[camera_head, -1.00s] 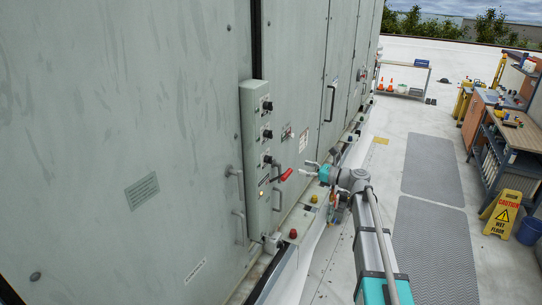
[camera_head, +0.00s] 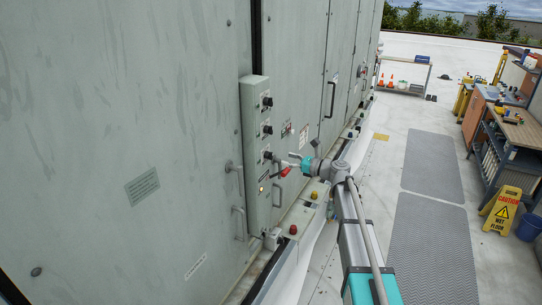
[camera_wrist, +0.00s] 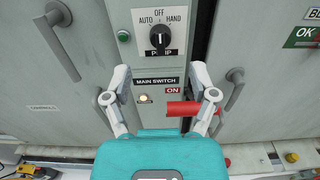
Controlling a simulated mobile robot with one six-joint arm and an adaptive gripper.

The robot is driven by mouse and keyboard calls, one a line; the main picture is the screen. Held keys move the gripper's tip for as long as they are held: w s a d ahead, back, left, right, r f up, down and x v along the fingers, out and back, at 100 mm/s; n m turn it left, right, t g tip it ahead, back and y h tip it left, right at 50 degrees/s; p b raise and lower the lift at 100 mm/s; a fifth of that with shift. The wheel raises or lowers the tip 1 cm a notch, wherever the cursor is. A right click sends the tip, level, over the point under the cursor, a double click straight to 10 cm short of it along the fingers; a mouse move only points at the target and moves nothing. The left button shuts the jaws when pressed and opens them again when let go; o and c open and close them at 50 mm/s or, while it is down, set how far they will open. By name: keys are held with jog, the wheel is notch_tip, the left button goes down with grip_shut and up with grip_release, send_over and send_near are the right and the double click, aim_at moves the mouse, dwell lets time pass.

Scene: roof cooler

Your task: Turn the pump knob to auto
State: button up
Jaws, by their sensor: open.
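The pump knob (camera_wrist: 160,38) is a black rotary knob on a white plate marked AUTO at left, OFF at top and HAND at right. Its grip stands about upright, toward OFF. It sits on the grey-green control box (camera_head: 256,190), where the lowest black knob (camera_head: 268,156) shows in the head view. My gripper (camera_wrist: 160,82) is open and empty, its fingers spread below the knob and not touching it. In the head view my gripper (camera_head: 290,162) is close to the box, right of that knob.
A red main switch handle (camera_wrist: 193,109) sticks out just below, near my right finger, with a lit lamp (camera_wrist: 145,99) beside it. A green button (camera_wrist: 123,36) is left of the knob plate. Door handles (camera_wrist: 62,45) (camera_wrist: 237,88) flank the box. Walkway mats (camera_head: 432,245) lie clear at right.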

aim_at(272, 155)
jog(key=x, duration=0.7)
jog(key=shift+w+a, duration=0.1)
jog(key=shift+a, duration=0.1)
grip_shut()
